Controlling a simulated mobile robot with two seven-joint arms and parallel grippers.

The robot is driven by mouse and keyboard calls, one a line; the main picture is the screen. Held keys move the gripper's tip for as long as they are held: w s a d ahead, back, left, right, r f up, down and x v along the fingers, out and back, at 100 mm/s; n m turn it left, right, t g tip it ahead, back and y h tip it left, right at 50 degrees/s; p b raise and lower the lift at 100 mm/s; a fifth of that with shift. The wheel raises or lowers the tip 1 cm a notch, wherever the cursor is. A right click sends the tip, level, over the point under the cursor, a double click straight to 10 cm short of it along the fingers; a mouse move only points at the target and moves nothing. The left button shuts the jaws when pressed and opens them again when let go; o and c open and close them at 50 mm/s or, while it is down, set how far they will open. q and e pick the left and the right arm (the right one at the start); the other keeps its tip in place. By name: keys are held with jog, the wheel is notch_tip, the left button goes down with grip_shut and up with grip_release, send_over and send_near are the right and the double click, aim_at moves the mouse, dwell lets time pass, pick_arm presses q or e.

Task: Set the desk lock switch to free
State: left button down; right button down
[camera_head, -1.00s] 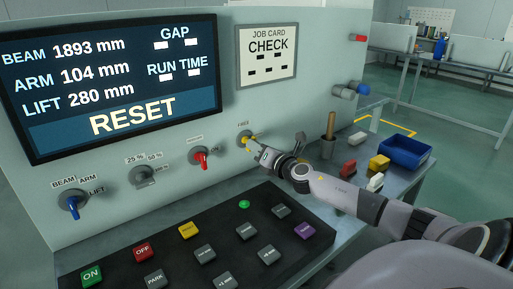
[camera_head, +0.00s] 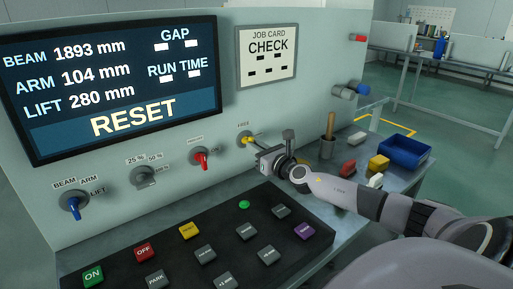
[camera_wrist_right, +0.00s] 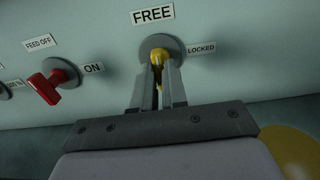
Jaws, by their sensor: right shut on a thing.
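The desk lock switch is a yellow lever on a round grey plate (camera_head: 246,139), on the panel right of the red switch. In the right wrist view its yellow knob (camera_wrist_right: 160,54) sits below the FREE label (camera_wrist_right: 152,15), with the LOCKED label (camera_wrist_right: 201,48) to its right. My right gripper (camera_head: 257,146) is at the lever. In the wrist view its two fingers (camera_wrist_right: 159,84) are closed around the lever, with yellow showing between them. The fingers hide much of the lever, so I cannot tell its exact setting. My left gripper is not in view.
A red switch (camera_head: 201,160) is left of the lock switch. The button console (camera_head: 190,250) lies below. A wooden-handled tool (camera_head: 328,135), small blocks (camera_head: 379,162) and a blue bin (camera_head: 405,151) stand on the side table at right.

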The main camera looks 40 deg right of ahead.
dwell(0.4)
jog(key=c, duration=1.2)
grip_release()
jog(key=shift+o, duration=0.2)
jog(key=shift+s, duration=0.1)
jog(key=s, duration=0.7)
jog(key=shift+a, duration=0.4)
